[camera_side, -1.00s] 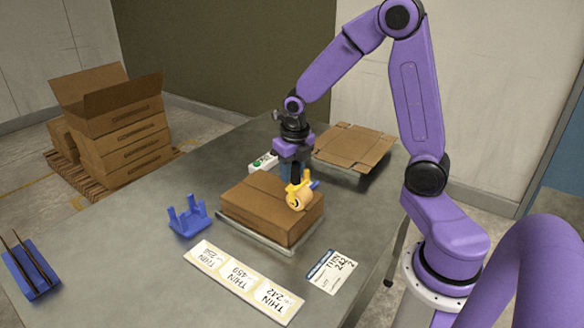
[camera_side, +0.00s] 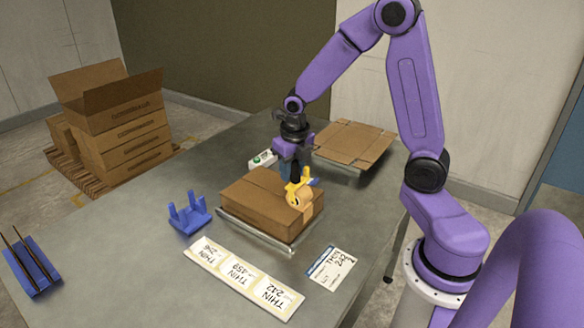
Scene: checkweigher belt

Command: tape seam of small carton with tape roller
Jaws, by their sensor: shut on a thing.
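The small carton (camera_side: 258,207) is brown and closed, lying flat on a low metal plate (camera_side: 245,231) on the table. The yellow tape roller (camera_side: 301,188) with its tan roll is at the right part of the carton's top, at or just over the top edge; I cannot tell if it touches. My gripper (camera_side: 295,172) is above the roller and shut on it; the fingertips are partly hidden.
A blue cradle (camera_side: 189,215) stands left of the carton. A label strip (camera_side: 243,277) and a card (camera_side: 331,265) lie in front. A flattened carton (camera_side: 355,143) is behind right, a button box (camera_side: 263,159) behind. A blue rack (camera_side: 31,268) is far left; stacked cartons (camera_side: 125,135) stand beyond the table.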

